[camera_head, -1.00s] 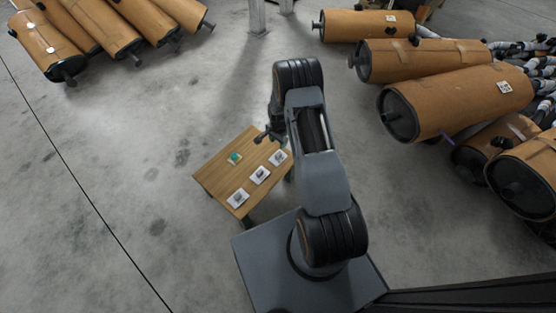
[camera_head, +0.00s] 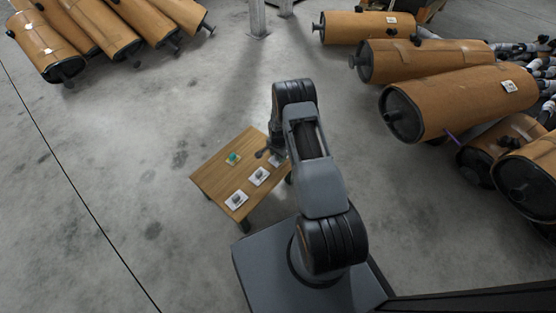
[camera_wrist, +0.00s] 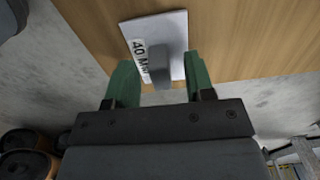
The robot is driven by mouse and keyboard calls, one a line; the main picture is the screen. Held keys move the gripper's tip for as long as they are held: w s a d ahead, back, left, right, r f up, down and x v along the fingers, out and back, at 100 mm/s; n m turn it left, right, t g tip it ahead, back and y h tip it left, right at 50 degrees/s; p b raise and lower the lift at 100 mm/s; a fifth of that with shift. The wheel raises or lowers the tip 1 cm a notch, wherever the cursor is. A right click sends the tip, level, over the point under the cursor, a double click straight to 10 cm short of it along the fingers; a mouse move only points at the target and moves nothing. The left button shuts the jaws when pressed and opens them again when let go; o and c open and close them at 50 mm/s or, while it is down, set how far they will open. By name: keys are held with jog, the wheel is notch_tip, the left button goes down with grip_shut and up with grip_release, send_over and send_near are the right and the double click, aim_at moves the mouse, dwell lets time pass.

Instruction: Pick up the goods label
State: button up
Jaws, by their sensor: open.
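In the wrist view a white goods label (camera_wrist: 173,28) with dark print and a grey block-like grip (camera_wrist: 159,66) lies on the wooden table. My gripper (camera_wrist: 155,82) is open, its two green fingers on either side of the grip. I cannot tell whether they touch it. In the head view that label (camera_head: 275,162) is partly hidden by my gripper (camera_head: 270,154). Two more white labels lie on the table, one in the middle (camera_head: 258,176) and one nearer the front (camera_head: 237,200). A green item (camera_head: 233,158) lies farther back.
The small wooden table (camera_head: 215,178) stands beside my base. Several brown mufflers lie at the right (camera_head: 455,100) and several more at the upper left (camera_head: 105,30). The grey floor (camera_head: 130,180) left of the table is clear.

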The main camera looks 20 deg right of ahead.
jog(key=shift+c, duration=0.5)
grip_shut()
